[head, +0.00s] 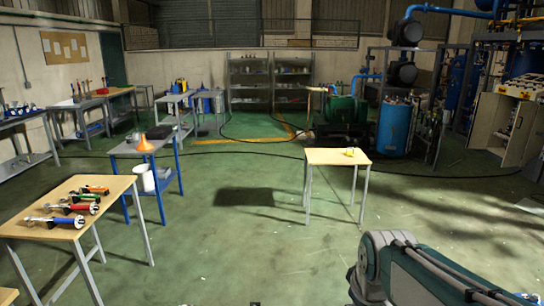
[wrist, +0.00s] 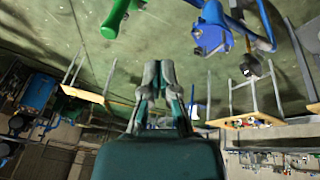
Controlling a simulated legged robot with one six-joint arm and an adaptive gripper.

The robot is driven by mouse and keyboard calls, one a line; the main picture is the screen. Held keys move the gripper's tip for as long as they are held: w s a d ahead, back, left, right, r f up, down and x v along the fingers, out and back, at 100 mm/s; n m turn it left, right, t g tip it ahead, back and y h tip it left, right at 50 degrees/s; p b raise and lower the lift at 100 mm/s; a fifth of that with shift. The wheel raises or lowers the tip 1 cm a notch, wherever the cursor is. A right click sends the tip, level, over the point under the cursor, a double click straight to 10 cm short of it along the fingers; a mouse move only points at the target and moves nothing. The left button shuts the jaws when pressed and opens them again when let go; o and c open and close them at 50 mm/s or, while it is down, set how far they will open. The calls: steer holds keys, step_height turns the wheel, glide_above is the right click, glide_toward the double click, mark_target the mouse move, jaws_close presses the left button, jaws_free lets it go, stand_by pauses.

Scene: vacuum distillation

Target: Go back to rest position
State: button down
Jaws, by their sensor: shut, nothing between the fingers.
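My gripper (wrist: 159,72) shows in the middle of the wrist view. Its two grey fingers come together at the tips, and nothing is between them. In the head view my arm reaches in from the lower right corner; the fingers cannot be made out there. The wrist view is upside down, with the green floor at the top and tables and equipment below. The gripper touches nothing that I can see.
A wooden table (head: 40,226) with colourful tools is at left, near a blue-legged table (head: 128,148) with an orange funnel (head: 145,144). Green floor (head: 235,245) between them is clear.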

steer(key=s+r+m+t, duration=0.1)
steer(key=s+m, duration=0.4)
steer(key=s, duration=0.7)
steer(key=shift+s+a+r+m+t, duration=0.2)
steer(key=shift+a+r+m+t, duration=0.1)
steer(key=shift+a+r, duration=0.15)
